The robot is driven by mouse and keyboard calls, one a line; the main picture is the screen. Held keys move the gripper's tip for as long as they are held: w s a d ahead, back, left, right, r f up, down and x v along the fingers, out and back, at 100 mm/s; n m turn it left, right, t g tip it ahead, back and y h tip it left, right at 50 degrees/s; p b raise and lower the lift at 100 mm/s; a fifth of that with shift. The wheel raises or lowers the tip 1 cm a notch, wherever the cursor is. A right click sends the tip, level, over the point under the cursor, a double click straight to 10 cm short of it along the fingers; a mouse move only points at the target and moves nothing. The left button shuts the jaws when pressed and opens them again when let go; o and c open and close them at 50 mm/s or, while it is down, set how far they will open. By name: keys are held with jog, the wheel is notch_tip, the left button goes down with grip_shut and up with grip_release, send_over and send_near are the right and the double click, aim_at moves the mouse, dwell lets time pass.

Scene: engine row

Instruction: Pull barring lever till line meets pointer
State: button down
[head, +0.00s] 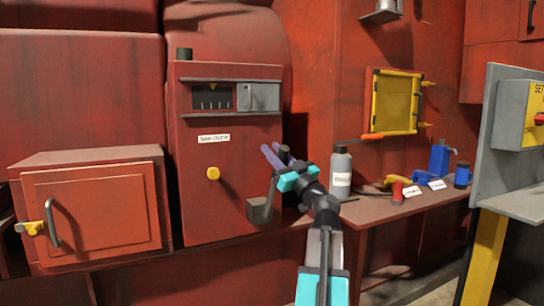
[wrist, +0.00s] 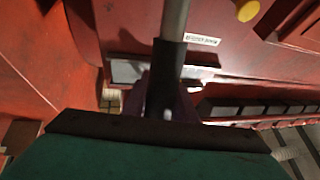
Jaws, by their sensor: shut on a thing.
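The red bar-over housing (head: 225,155) stands centre-left in the head view. Its dark window (head: 212,97) shows several pale marks; I cannot make out the line or pointer, or whether they meet. The barring lever shows in the wrist view as a grey rod (wrist: 174,20) with a black grip (wrist: 166,75). In the head view my gripper hides much of the lever.
A yellow knob (head: 213,173) sticks out below the label (head: 214,138). A grey bottle (head: 341,170) stands close right of my gripper on the red ledge (head: 385,208). A grey panel (head: 500,140) borders the right.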

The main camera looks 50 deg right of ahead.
jog(key=c, duration=1.5)
grip_release()
jog(key=shift+o, duration=0.2)
jog(key=b+v, duration=0.2)
jog(key=v, duration=1.1)
jog(key=shift+s+f+b, duration=0.25)
jog(key=shift+b, duration=0.1)
jog(key=shift+s+a, duration=0.1)
